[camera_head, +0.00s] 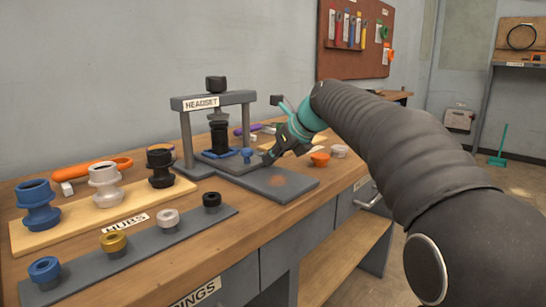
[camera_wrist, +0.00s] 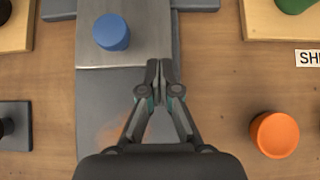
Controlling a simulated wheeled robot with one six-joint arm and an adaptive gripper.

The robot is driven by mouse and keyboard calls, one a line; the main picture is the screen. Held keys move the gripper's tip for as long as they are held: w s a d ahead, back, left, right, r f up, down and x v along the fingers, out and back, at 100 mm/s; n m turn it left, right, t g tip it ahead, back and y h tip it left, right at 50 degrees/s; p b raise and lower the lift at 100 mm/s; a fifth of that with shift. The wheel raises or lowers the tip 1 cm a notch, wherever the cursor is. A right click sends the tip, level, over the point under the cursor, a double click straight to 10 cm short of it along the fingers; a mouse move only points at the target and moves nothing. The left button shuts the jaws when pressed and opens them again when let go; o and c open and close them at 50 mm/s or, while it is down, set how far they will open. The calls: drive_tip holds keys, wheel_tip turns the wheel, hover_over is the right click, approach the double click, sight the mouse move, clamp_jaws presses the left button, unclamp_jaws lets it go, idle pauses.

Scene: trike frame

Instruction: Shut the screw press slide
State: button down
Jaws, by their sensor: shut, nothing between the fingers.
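The screw press (camera_head: 213,103) is a grey frame labelled HEADSET, with a black screw and black part under its crossbar. Its slide (camera_head: 228,163) is a flat grey plate with a blue knob (camera_head: 247,155), and it reaches out of the frame over the longer base plate (camera_head: 278,185). In the wrist view the slide (camera_wrist: 152,45) shows with the blue knob (camera_wrist: 111,32) at upper left. My gripper (camera_head: 267,160) is shut and empty beside the knob. In the wrist view its fingertips (camera_wrist: 159,66) overlap the slide's front edge; I cannot tell whether they touch.
Left of the press stand a HUBS board (camera_head: 60,225) with several hubs and a grey strip (camera_head: 135,245) with small rings. An orange round part (camera_head: 320,159) lies right of the base plate. The base plate's front is clear.

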drive_tip(key=s+d, duration=0.2)
drive_tip(key=d, duration=0.1)
drive_tip(key=shift+s+d+r, duration=0.3)
drive_tip(key=shift+s+d, duration=0.05)
drive_tip(key=shift+s, duration=0.05)
drive_tip(key=p+v, duration=0.1)
drive_tip(key=v, duration=0.8)
drive_tip(key=shift+s+d, duration=0.1)
drive_tip(key=shift+s, duration=0.15)
drive_tip(key=s+d+f+n+h, duration=0.2)
drive_tip(key=s+d+f+n, duration=0.2)
drive_tip(key=s+f+n, duration=0.4)
drive_tip(key=s+d+f+n+h, duration=0.2)
drive_tip(key=s+d+f+n, duration=0.2)
drive_tip(key=s+f+n, duration=0.5)
drive_tip(key=s+d+f+n+h, duration=0.3)
drive_tip(key=s+d+f+n, duration=0.2)
drive_tip(key=s, duration=0.8)
wheel_tip(320, 180, down, 4)
drive_tip(key=n, duration=0.3)
drive_tip(key=shift+n, duration=0.3)
